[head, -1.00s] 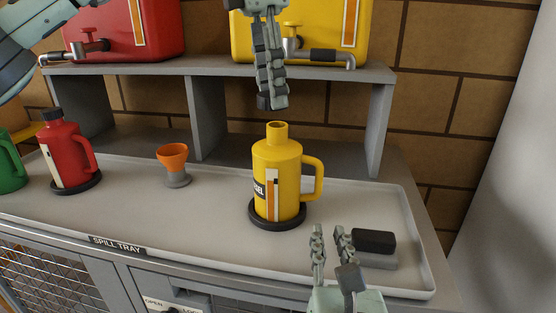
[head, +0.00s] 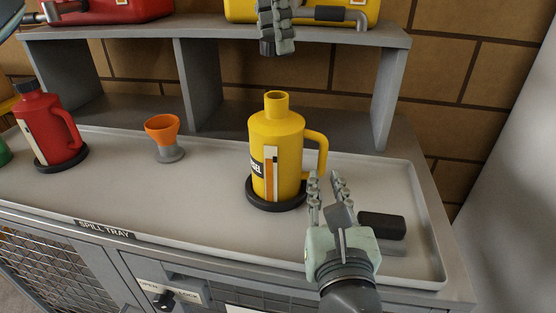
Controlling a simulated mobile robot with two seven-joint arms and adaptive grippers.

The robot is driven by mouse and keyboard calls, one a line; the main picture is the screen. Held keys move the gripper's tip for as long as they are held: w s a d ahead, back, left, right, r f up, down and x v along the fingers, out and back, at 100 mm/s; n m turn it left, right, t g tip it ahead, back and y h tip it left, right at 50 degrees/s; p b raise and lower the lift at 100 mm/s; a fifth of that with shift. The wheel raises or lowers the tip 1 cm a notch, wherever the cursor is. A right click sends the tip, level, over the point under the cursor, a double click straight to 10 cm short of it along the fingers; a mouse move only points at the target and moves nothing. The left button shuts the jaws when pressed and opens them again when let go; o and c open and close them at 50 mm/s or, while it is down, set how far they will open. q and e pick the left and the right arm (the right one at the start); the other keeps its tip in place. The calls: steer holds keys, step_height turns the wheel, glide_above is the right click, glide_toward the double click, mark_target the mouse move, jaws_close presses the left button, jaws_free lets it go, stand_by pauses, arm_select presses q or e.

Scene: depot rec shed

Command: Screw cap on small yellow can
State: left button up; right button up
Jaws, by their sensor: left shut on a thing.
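The small yellow can (head: 291,132) stands upright on a black round base (head: 272,204) in the tray, its neck open and its handle to the right. My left gripper (head: 276,46) is above the neck, apart from it, and shut on a small dark thing, seemingly the black cap (head: 267,47), mostly hidden by the fingers. My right gripper (head: 326,178) is open, its fingertips pointing up close to the lower part of the handle. I cannot tell whether they touch it.
A grey spill tray (head: 215,185) holds an orange funnel (head: 162,127) on a grey stand, a red can (head: 48,125) with a black cap, and a black block (head: 382,225) beside my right gripper. A grey shelf (head: 225,35) with big red and yellow containers stands behind.

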steer(key=w, duration=1)
steer(key=shift+w, duration=0.1)
steer(key=shift+c, duration=0.2)
jaws_close()
